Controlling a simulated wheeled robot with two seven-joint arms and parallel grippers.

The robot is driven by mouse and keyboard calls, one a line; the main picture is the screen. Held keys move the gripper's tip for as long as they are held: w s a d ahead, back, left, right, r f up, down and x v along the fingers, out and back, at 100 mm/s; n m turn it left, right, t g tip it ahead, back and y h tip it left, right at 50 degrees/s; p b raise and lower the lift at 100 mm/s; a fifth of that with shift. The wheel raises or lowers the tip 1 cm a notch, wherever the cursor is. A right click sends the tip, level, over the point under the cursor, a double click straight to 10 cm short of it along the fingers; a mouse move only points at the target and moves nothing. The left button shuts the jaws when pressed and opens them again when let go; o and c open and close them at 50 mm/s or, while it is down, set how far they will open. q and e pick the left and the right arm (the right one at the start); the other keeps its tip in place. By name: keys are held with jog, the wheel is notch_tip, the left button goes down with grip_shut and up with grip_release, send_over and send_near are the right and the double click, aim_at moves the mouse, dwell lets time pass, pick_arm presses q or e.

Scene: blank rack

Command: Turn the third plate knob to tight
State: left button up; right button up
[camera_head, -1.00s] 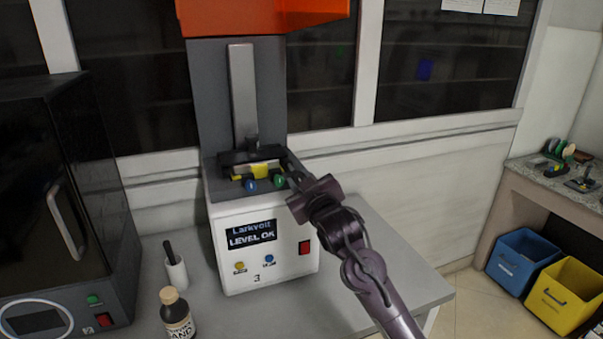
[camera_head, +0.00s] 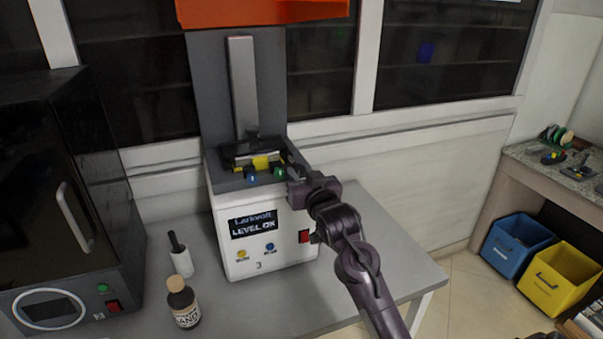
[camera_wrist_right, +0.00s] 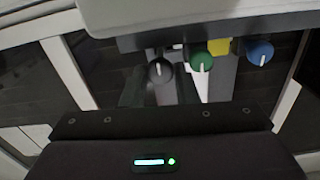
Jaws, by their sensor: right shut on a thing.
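The white and grey machine numbered 3 (camera_head: 285,258) stands on the bench, its screen (camera_head: 253,227) reading LEVEL OK. A row of knobs is at its platform: a blue knob (camera_head: 250,176), a green knob (camera_head: 279,173) and a black knob (camera_wrist_right: 160,71). Each knob has a white pointer line in the right wrist view, where the green knob (camera_wrist_right: 201,61) and blue knob (camera_wrist_right: 260,52) sit right of the black one. My right gripper (camera_head: 294,176) is shut on the black knob, its fingers (camera_wrist_right: 160,88) on either side. It hides that knob in the head view. My left gripper is not in view.
A dark oven-like machine (camera_head: 70,200) stands at the left. A white cup with a dark-handled tool (camera_head: 181,262) and a brown bottle (camera_head: 183,304) stand in front. The bench's right side (camera_head: 385,255) is clear. Blue (camera_head: 515,248) and yellow (camera_head: 560,280) bins are at the far right.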

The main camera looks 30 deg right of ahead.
jog(key=o, duration=0.7)
jog(key=shift+s, duration=0.1)
jog(key=shift+s+a+f, duration=0.1)
jog(key=shift+s, duration=0.25)
jog(key=b+v, duration=0.2)
jog(key=v, duration=0.5)
